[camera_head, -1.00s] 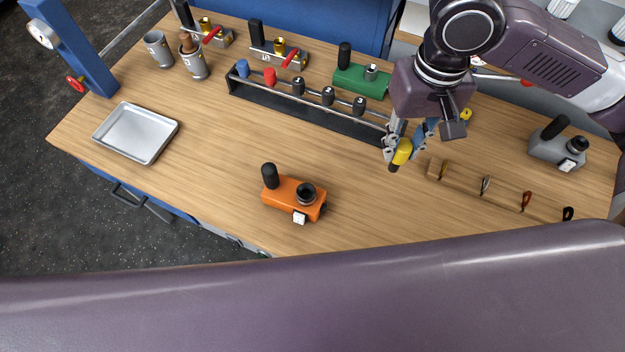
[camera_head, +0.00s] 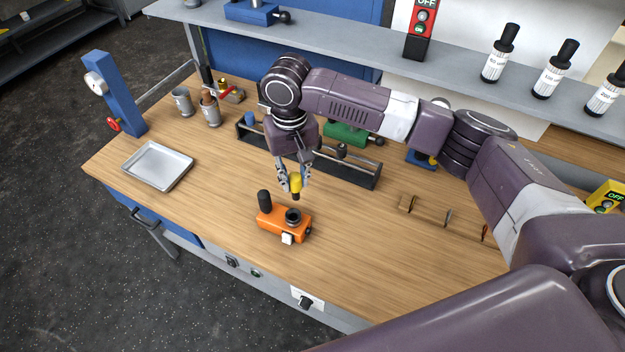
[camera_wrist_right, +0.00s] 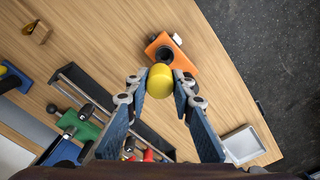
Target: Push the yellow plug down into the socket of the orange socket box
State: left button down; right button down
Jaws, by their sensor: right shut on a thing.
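The yellow plug (camera_head: 296,183) is held between the fingers of my right gripper (camera_head: 290,178), with its dark tip pointing down. The orange socket box (camera_head: 270,222) stands on the bench just below, with a black post at its left, a dark round socket (camera_head: 293,215) on top and a white tag in front. The plug hangs above the box, apart from it. In the right wrist view my right gripper (camera_wrist_right: 160,92) is shut on the yellow plug (camera_wrist_right: 160,76), and the orange box (camera_wrist_right: 182,62) shows beyond it, its socket partly hidden by the plug. My left gripper is not in view.
A black rack (camera_head: 350,174) and a green box (camera_head: 345,134) stand behind the gripper. A metal tray (camera_head: 157,166) lies at the left, with grey cups (camera_head: 211,114) behind it. A wooden holder (camera_head: 407,203) is at the right. Bench around the orange box is clear.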

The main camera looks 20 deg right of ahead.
jog(key=shift+a+f, duration=0.1)
jog(key=shift+a, duration=0.3)
jog(key=shift+w+a+f, duration=0.15)
jog(key=shift+w+f, duration=0.1)
jog(key=shift+f, duration=0.05)
jog(key=shift+w, duration=0.15)
jog(key=shift+s+r+p, duration=0.2)
jog(key=shift+r+p, duration=0.05)
jog(key=shift+p, duration=0.7)
jog(key=shift+f+b, duration=0.35)
jog(key=shift+f, duration=0.7)
jog(key=shift+f+b, duration=0.3)
jog(key=shift+f, duration=0.6)
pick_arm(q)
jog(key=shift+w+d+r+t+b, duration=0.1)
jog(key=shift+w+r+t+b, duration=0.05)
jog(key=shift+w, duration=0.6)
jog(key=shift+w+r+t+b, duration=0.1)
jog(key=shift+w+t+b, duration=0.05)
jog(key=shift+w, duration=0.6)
pick_arm(e)
jog(key=shift+f, duration=1.15)
